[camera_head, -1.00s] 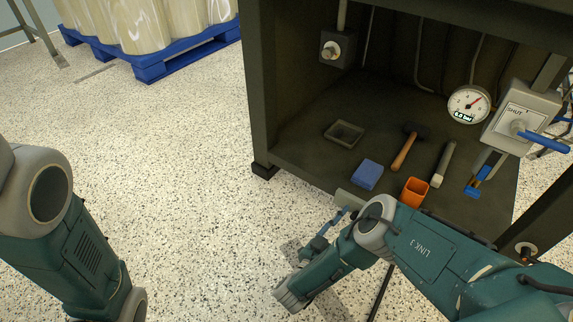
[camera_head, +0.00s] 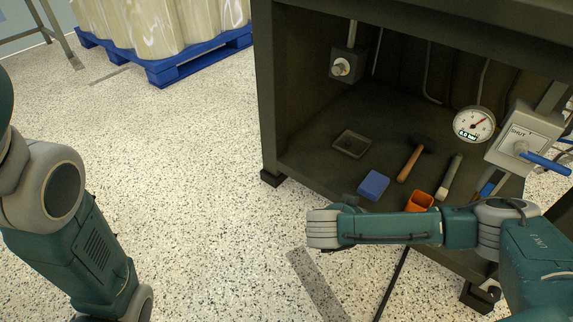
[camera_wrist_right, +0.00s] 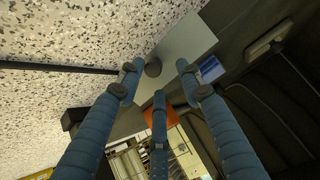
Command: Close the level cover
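In the right wrist view a flat pale grey plate (camera_wrist_right: 178,50) with a round dark knob (camera_wrist_right: 153,68) lies ahead of the fingers, by the cabinet's front edge. It may be the level cover; no label shows on it. My right gripper (camera_wrist_right: 158,82) has three blue fingers, spread apart, with the knob between their tips. I cannot tell whether any finger touches it.
The cabinet floor (camera_head: 315,155) holds a dark shallow tray (camera_head: 351,144), a blue block (camera_head: 373,185), a hammer (camera_head: 411,163), an orange cup (camera_head: 420,201) and a pale-handled tool (camera_head: 449,177). A gauge (camera_head: 474,124) and a valve box (camera_head: 522,140) are at right. Open floor lies left.

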